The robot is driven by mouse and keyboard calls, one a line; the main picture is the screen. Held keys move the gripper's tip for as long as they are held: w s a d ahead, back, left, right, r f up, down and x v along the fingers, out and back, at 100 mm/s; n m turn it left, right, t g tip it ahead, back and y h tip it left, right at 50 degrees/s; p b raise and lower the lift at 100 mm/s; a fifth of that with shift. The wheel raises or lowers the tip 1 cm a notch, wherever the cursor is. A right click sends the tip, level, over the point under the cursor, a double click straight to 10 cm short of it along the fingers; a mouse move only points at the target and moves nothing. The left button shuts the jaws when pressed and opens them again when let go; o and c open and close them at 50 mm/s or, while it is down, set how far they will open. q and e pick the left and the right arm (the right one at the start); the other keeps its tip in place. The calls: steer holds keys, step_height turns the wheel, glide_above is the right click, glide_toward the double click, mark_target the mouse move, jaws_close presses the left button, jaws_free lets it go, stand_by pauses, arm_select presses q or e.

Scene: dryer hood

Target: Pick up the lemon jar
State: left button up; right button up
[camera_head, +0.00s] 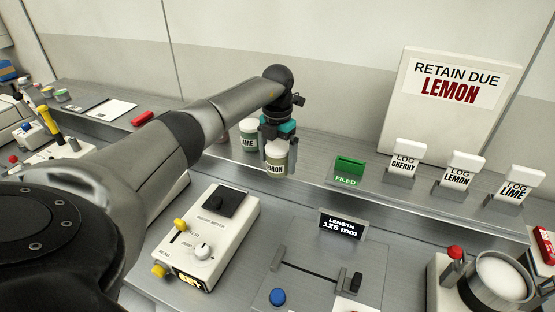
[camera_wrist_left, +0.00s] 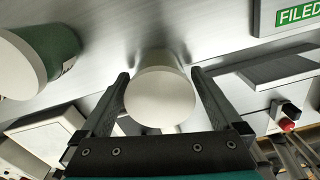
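The lemon jar (camera_head: 277,162) is a small pale jar with an off-white lid and a label reading "EMON", its first letter covered by a finger. It appears to stand upright on the raised metal shelf, near its front edge. My left gripper (camera_head: 277,155) is over it from above, one finger on each side. In the left wrist view the jar's round lid (camera_wrist_left: 160,98) lies between the two fingers of my left gripper (camera_wrist_left: 160,75). Narrow gaps show between the fingertips and the jar body, so the fingers look open around it. My right gripper is not in view.
A lime jar (camera_head: 249,134) stands close behind and left of the lemon jar. A green "FILED" holder (camera_head: 348,169) is to the right, then three log cards (camera_head: 457,169). A "RETAIN DUE LEMON" sign (camera_head: 450,100) stands behind. A meter (camera_head: 208,236) sits below the shelf.

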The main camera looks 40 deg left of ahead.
arm_select(q)
steer(key=c, duration=1.3)
steer(key=shift+c, duration=0.5)
steer(key=shift+r, duration=0.2)
